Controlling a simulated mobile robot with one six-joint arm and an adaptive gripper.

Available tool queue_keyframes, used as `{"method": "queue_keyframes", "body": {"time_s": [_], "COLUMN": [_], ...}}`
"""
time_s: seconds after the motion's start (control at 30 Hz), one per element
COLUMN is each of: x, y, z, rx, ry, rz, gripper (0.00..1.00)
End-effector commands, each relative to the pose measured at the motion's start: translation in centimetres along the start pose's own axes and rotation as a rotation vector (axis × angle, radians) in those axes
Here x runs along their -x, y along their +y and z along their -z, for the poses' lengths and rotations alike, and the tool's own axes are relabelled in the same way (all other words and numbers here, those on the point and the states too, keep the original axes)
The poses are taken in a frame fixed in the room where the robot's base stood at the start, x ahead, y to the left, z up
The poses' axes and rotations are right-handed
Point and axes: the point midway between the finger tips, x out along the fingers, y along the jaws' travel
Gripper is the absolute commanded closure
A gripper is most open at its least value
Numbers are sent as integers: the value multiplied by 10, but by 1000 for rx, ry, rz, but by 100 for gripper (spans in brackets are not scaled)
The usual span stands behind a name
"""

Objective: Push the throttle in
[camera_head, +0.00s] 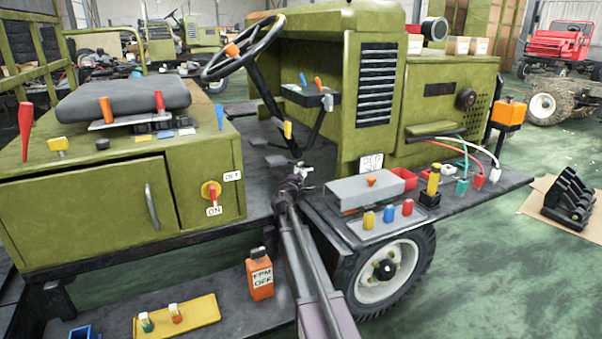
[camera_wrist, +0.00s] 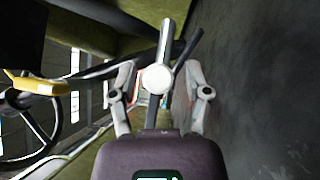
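My gripper (camera_head: 297,184) is in front of the vehicle's footwell, below the steering column. In the wrist view my gripper (camera_wrist: 161,75) is open, with its two fingers apart. A pale grey knob with a round white end (camera_wrist: 157,77) shows between the fingers, with a pale bar running up from it. I cannot tell whether the fingers touch it, or whether it is the throttle. No control is labelled throttle. Orange and blue levers (camera_head: 318,84) stand on a small box beside the steering column. A yellow-knobbed lever (camera_head: 288,130) stands just behind my gripper; a yellow knob (camera_wrist: 40,86) also shows in the wrist view.
The steering wheel (camera_head: 243,46) is above left. A grey box (camera_head: 364,192) and a panel with coloured switches (camera_head: 385,222) lie right of my arm. The seat cabinet (camera_head: 120,195) is left. An orange bottle (camera_head: 260,275) stands on the lower step.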

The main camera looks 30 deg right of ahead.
Motion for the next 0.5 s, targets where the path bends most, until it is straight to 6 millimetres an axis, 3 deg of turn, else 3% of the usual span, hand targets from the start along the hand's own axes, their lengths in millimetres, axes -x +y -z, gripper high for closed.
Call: {"method": "queue_keyframes", "body": {"time_s": [0.03,0.2,0.5], "x": [0,0,-6], "y": [0,0,-2], "z": [0,0,-6], "rx": [0,0,1], "ry": [0,0,-2], "rz": [0,0,0], "gripper": [53,100,100]}}
